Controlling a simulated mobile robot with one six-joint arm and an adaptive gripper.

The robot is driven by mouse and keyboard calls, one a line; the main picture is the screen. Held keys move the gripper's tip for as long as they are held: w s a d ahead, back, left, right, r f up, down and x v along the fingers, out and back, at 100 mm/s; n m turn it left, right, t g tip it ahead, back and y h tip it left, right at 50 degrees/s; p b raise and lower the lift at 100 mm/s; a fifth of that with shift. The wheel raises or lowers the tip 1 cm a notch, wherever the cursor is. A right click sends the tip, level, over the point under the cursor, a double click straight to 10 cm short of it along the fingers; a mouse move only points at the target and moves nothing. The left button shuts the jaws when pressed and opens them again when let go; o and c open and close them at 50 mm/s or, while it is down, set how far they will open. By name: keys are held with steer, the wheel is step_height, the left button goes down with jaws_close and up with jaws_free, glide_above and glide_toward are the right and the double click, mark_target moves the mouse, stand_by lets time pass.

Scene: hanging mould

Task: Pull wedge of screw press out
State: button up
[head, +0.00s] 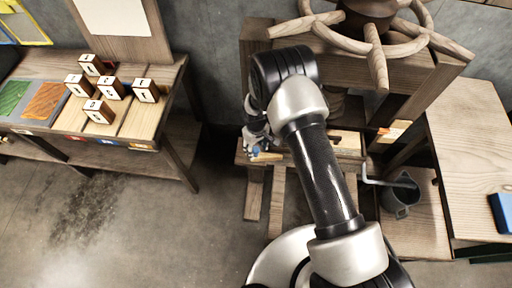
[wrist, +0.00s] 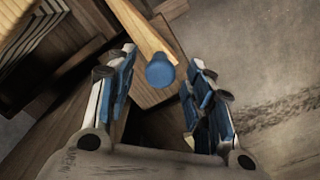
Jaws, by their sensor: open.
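The wedge shows in the wrist view as a light wooden bar with a round blue knob (wrist: 160,72) at its near end. My gripper (wrist: 160,95) is open, with one finger on each side of the knob and a gap to both. In the head view my gripper (head: 252,154) is small and partly hidden by my arm, at the left side of the wooden screw press (head: 350,58). The wedge's light wood (head: 266,157) shows just beside the gripper there. How deep the wedge sits in the press cannot be told.
A work table (head: 135,122) with several lettered blocks stands at the left. A grey jug (head: 400,196) stands on a low wooden shelf at the right, beside another table (head: 475,130). The press's spoked wheel (head: 375,40) is above. Floor (head: 150,225) between the left table and press is clear.

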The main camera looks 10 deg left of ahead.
steer(key=shift+c, duration=0.2)
jaws_close()
stand_by(0.4)
